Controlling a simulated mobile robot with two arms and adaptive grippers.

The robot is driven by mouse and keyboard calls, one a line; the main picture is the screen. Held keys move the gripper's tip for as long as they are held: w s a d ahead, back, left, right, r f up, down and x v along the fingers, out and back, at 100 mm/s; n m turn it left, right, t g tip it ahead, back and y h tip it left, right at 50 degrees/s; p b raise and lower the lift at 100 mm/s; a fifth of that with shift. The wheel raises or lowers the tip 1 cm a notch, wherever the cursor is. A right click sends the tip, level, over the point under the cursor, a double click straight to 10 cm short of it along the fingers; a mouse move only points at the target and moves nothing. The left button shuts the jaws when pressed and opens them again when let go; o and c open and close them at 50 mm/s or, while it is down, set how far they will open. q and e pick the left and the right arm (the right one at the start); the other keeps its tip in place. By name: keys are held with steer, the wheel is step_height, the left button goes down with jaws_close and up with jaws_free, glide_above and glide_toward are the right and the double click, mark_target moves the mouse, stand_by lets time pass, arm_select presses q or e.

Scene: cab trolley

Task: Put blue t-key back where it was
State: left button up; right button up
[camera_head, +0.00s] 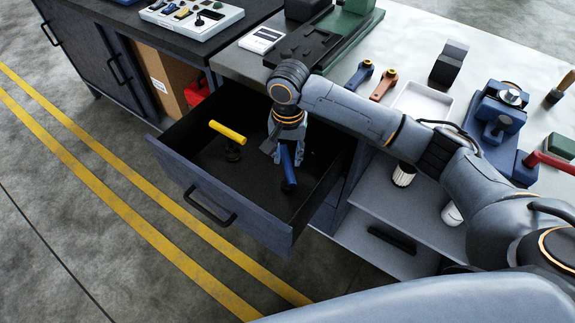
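The blue t-key (288,167) is in the open drawer (219,192), at its right side. Its blue handle runs roughly towards the drawer front. My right gripper (287,152) reaches down into the drawer from above, with its fingers around or beside the upper end of the blue handle. Whether the fingers grip the key is not clear, and the key's shaft is mostly hidden. A yellow t-key (228,132) stands in the drawer to the left of the gripper, with its handle raised on a dark shaft. My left gripper is not in view.
The worktop above the drawer holds a green and black machine (345,28), a blue vise (497,112), a white tray (423,102) and small tools. Open shelves (405,208) lie right of the drawer. A dark cabinet (75,45) stands left. The drawer's left part has bare floor.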

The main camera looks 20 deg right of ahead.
steer(key=shift+r, duration=1.7)
